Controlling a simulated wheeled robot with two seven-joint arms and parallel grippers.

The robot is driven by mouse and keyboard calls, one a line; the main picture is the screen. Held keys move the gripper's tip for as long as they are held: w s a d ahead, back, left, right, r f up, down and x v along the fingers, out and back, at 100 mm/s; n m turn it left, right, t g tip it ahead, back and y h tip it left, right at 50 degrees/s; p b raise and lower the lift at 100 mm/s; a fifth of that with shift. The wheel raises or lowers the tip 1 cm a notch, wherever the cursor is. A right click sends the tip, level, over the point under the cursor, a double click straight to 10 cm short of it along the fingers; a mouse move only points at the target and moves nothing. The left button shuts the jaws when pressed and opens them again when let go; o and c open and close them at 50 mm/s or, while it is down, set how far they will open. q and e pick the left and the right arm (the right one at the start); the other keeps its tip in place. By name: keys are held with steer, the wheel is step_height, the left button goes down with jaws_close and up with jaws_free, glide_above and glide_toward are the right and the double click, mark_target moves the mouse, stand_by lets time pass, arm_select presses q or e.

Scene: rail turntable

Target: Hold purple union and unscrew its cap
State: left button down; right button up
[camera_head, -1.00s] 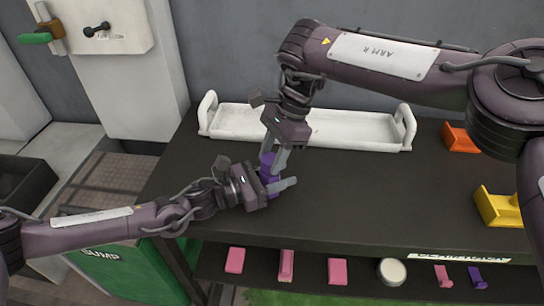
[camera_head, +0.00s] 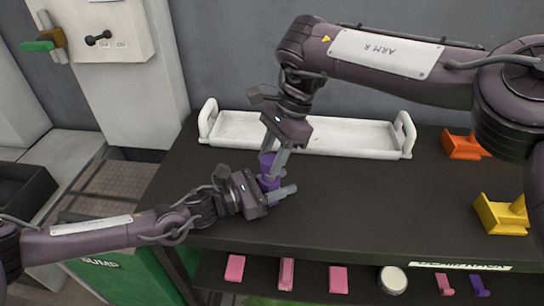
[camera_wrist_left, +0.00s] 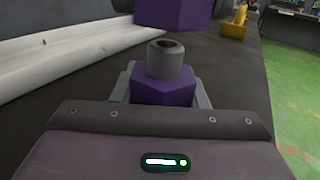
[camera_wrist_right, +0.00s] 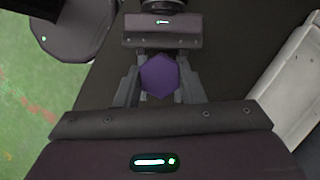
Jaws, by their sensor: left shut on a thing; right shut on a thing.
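The purple union body (camera_head: 268,184) is clamped in my left gripper (camera_head: 280,190) above the dark bench. In the left wrist view, the hexagonal body (camera_wrist_left: 165,92) sits between the fingers with a grey round neck (camera_wrist_left: 166,62) standing bare on top. The purple hexagonal cap (camera_wrist_left: 172,12) is above the neck, with a visible gap between them. My right gripper (camera_head: 274,163) comes from above and is shut on the cap (camera_head: 266,164). The right wrist view shows the cap (camera_wrist_right: 160,76) end-on between the fingers, hiding the body behind it.
A white tray (camera_head: 330,151) with raised end handles lies at the back of the bench. An orange part (camera_head: 462,146) and a yellow part (camera_head: 500,214) sit at the right. Several pink pieces, a round white-topped item (camera_head: 393,278) and a purple piece (camera_head: 478,281) are on the lower shelf.

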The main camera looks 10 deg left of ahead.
steer(key=shift+r, duration=2.5)
arm_select(q)
steer(key=c, duration=0.8)
jaws_free()
steer(key=shift+o, duration=0.2)
steer(key=v, duration=1.2)
steer(key=shift+f, duration=0.1)
steer(key=shift+s, duration=0.15)
arm_select(e)
steer(key=shift+s, duration=0.1)
